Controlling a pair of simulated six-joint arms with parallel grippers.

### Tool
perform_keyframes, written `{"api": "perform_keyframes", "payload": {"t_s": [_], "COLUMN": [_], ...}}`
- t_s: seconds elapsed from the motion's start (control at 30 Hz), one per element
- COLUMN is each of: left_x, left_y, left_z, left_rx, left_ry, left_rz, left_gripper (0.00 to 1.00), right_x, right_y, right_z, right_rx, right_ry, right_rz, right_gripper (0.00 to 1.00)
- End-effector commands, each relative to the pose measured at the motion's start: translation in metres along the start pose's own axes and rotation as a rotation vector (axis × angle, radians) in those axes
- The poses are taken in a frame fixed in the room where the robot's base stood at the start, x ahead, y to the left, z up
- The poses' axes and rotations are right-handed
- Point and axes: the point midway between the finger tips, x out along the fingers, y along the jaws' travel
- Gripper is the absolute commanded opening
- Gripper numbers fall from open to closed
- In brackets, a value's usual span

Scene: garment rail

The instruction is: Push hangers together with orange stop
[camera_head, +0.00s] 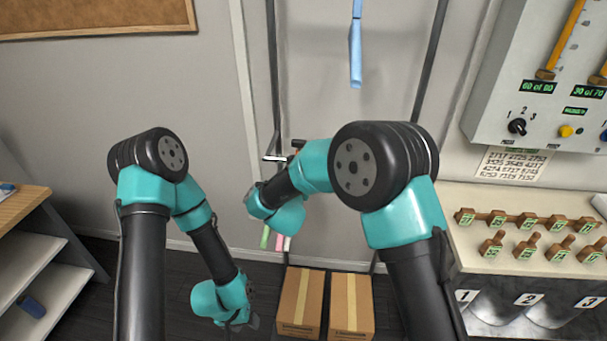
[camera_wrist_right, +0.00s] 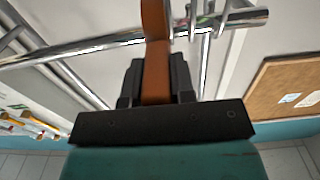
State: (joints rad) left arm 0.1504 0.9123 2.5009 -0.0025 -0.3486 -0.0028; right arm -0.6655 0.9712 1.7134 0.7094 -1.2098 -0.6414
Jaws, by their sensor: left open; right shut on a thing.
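The orange stop (camera_wrist_right: 155,45) stands at the metal rail (camera_wrist_right: 100,42) in the right wrist view. My right gripper (camera_wrist_right: 157,75) is shut on it, with one dark finger on each side. Metal hanger hooks (camera_wrist_right: 205,22) sit on the rail just right of the stop. In the head view, my right arm hides most of the rail, and a small orange patch shows beside its wrist. Green, pink and white strips (camera_head: 278,241) hang below that wrist. My left gripper (camera_head: 238,322) is low, apart from the rail, and open; its fingers are hard to make out.
Two cardboard boxes (camera_head: 300,303) stand on the floor under the rail's frame. A blue strip (camera_head: 356,45) hangs above. A counter with wooden stamps or tags (camera_head: 525,220) and a wall panel (camera_head: 540,100) are at the right. Shelves (camera_head: 35,260) stand at the left.

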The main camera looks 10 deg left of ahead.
Motion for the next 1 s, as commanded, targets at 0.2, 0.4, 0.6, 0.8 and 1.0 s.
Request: {"api": "perform_keyframes", "payload": {"t_s": [0.2,0.4,0.6,0.8,1.0], "left_x": [0.0,0.0,0.0,0.0,0.0], "left_y": [0.0001,0.0001,0.0001,0.0001,0.0001], "left_z": [0.0,0.0,0.0,0.0,-0.0001], "left_rx": [0.0,0.0,0.0,0.0,0.0], "left_ry": [0.0,0.0,0.0,0.0,0.0], "left_rz": [0.0,0.0,0.0,0.0,0.0], "left_gripper": [0.52,0.52,0.52,0.52,0.52], "right_x": [0.0004,0.0005,0.0006,0.0007,-0.0026], "right_y": [-0.0012,-0.0009,-0.0006,-0.0005,-0.0009], "right_z": [0.0007,0.0006,0.0004,0.0001,0.0001], "right_rx": [-0.001,-0.001,-0.001,0.0,-0.001], "right_ry": [-0.002,-0.002,-0.001,0.0,-0.001], "right_rz": [0.003,0.003,0.004,0.004,0.003], "right_gripper": [0.0,0.24,0.43,0.49,0.49]}}
